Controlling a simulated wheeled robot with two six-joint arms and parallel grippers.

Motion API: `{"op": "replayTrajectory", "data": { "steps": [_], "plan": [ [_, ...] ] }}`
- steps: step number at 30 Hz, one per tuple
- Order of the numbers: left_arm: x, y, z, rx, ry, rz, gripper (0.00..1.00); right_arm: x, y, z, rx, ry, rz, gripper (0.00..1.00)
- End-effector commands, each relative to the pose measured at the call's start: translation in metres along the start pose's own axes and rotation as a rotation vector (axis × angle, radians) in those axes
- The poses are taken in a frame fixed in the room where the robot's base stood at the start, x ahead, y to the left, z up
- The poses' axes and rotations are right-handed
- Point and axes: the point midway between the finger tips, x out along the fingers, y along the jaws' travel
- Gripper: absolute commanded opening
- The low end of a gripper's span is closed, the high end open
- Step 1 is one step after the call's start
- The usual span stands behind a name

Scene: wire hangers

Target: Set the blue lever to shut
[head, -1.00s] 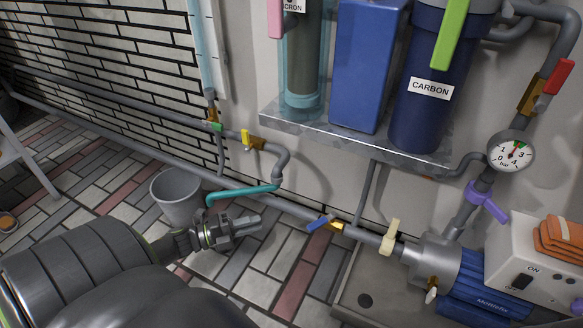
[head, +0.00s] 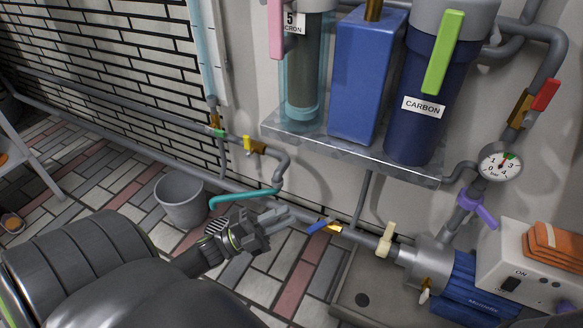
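The blue lever (head: 317,227) sits on a brass valve (head: 334,229) in the grey pipe low along the wall. The lever slants down and left from the valve, at an angle to the pipe. My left gripper (head: 287,214) is left of the lever, its fingers pointing right towards it, with a short gap in the picture between fingertips and lever. The fingers show as two separate bars with a narrow space between them, and nothing is seen held. My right gripper is not in view.
A teal spout (head: 243,196) and a grey bucket (head: 180,198) are just behind and left of my gripper. A cream lever (head: 387,238) and a blue pump (head: 470,290) stand to the right. The filter shelf (head: 350,152) overhangs above. Tiled floor below is clear.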

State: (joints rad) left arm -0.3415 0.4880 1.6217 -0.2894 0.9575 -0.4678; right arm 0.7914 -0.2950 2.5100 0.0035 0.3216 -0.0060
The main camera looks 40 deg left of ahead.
Motion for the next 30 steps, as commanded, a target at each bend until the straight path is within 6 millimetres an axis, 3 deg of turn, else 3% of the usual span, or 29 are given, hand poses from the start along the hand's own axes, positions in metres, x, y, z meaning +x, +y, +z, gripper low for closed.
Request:
{"op": "replayTrajectory", "data": {
  "steps": [18, 30],
  "plan": [
    [0.061, -0.082, -0.076, -0.175, 0.112, -0.256, 0.20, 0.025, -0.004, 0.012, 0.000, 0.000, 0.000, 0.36],
    [0.079, -0.122, -0.108, -0.247, 0.172, -0.366, 0.20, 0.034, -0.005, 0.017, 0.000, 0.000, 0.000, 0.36]
  ]
}}
